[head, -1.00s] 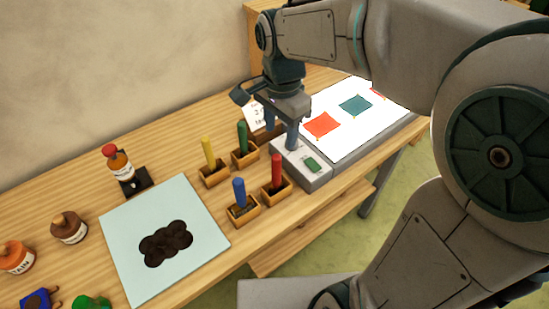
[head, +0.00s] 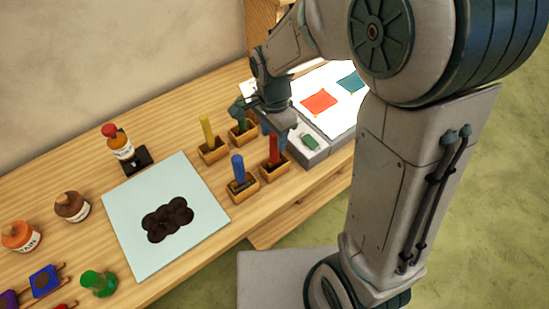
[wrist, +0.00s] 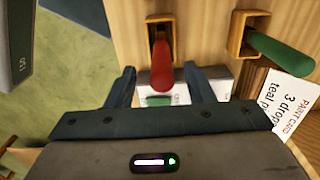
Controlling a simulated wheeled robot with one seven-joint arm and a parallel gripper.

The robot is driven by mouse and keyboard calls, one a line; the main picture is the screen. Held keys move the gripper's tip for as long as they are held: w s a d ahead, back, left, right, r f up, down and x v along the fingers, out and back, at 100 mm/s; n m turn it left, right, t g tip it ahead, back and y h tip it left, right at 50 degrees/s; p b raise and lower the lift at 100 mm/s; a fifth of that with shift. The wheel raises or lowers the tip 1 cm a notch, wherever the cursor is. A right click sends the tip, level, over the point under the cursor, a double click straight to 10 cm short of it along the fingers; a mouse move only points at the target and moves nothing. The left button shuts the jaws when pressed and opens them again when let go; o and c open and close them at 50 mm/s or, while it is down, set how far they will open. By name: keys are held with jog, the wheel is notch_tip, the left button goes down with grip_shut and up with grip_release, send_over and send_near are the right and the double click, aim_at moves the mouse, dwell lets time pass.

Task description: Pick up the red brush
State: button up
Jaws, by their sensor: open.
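The red brush (head: 273,150) stands upright in a small wooden holder (head: 274,169) at the front right of the brush group. In the wrist view the red brush (wrist: 162,62) shows between the two fingertips, its handle end toward me. My gripper (head: 274,126) is open, just above the brush. In the wrist view my gripper (wrist: 160,74) has one finger on each side of the handle, with gaps on both sides. I cannot tell how far the fingertips reach down along the handle.
Blue (head: 238,168), yellow (head: 206,130) and green (wrist: 280,52) brushes stand in holders close by. A grey lightbox (head: 309,154) with a green button lies to the right. A pale board (head: 133,237) with dark blobs lies left. Paint bottles stand farther left.

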aim_at(274, 154)
jog(key=shift+w+d+f, duration=0.1)
jog(key=shift+w+f, duration=0.1)
jog(key=shift+f, duration=1.35)
grip_shut()
jog(key=shift+r, duration=0.15)
